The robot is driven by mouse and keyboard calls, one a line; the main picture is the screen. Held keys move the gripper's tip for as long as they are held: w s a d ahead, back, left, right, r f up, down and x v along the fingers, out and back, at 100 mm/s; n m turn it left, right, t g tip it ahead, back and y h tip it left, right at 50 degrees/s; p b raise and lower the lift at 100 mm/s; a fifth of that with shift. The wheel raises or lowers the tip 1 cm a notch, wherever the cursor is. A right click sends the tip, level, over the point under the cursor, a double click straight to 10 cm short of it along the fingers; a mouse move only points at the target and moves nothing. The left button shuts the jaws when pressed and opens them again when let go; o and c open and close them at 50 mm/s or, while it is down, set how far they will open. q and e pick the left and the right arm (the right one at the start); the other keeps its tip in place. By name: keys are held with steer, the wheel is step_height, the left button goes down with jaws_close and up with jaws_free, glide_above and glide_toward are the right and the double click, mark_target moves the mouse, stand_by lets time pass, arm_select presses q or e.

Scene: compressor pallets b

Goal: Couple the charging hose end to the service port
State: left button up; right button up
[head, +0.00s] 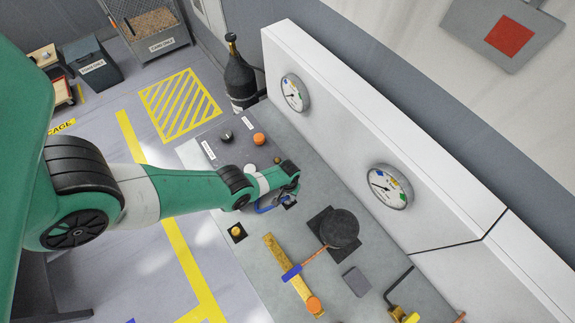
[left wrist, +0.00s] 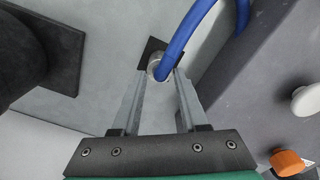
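The blue charging hose (head: 268,208) is partly hidden under my left wrist in the head view. In the left wrist view, the hose (left wrist: 187,28) curves down to a silver hose end (left wrist: 158,67) beside a black square pad. My left gripper (left wrist: 162,76) points down at this end, with its two fingers apart, one on each side. I cannot tell whether they touch it. A brass fitting (head: 237,232) stands on a black square on the bench, and a brass bar (head: 293,275) lies beside a copper pipe. I cannot tell which part is the service port. My right gripper is not in view.
A dark compressor (head: 339,228) stands right of my gripper. White panels with round gauges (head: 389,187) line the back of the bench. An orange knob (head: 259,139) and a dark bottle (head: 239,80) are beyond my gripper. A grey block (head: 356,281) lies near the compressor.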

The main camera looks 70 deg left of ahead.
mark_target(288, 196)
arm_select(q)
jaws_close()
step_height(288, 196, up, 5)
steer(key=p, duration=0.5)
